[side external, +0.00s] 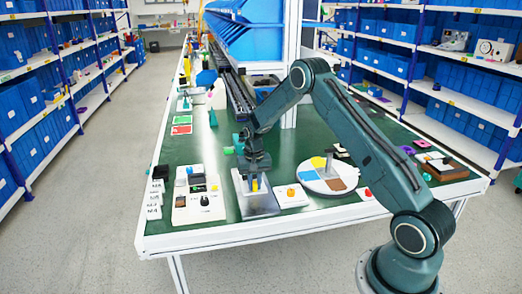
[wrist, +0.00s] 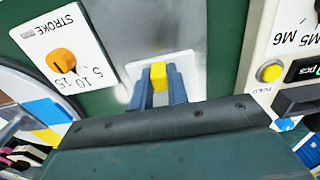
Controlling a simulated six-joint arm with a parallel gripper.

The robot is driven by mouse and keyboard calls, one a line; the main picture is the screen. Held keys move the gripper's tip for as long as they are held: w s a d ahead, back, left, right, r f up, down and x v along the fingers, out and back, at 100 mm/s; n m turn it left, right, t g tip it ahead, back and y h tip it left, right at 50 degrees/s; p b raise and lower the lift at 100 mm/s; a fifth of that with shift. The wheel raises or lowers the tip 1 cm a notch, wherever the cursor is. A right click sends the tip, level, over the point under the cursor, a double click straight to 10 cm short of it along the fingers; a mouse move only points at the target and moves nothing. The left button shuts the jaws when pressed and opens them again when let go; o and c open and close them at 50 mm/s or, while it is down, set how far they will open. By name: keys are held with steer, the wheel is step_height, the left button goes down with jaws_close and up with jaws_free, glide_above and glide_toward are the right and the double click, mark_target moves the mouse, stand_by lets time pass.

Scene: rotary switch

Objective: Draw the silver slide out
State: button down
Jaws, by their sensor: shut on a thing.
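The silver slide unit (side external: 262,209) stands near the front edge of the green table, between two white panels. A small yellow grip (side external: 254,185) rises from it. In the wrist view the bare silver surface (wrist: 183,32) shows with a lighter square plate (wrist: 190,66) on it. The yellow grip (wrist: 158,74) stands at this plate. My gripper (wrist: 160,86) is shut on the yellow grip, one finger on each side. In the side view my gripper (side external: 254,176) points down over the slide unit. My gripper hides the near part of the slide in the wrist view.
A STROKE panel with an orange knob (wrist: 63,60) lies to the left in the wrist view. A white panel with a yellow button (wrist: 270,73) and a display is close on the right. A round coloured dial plate (side external: 327,177) stands right of the slide in the side view.

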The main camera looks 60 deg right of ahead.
steer(key=shift+s+a, duration=3.7)
steer(key=shift+a, duration=0.05)
steer(key=c, duration=1.4)
jaws_free()
steer(key=shift+o, duration=0.2)
steer(key=shift+r, duration=0.1)
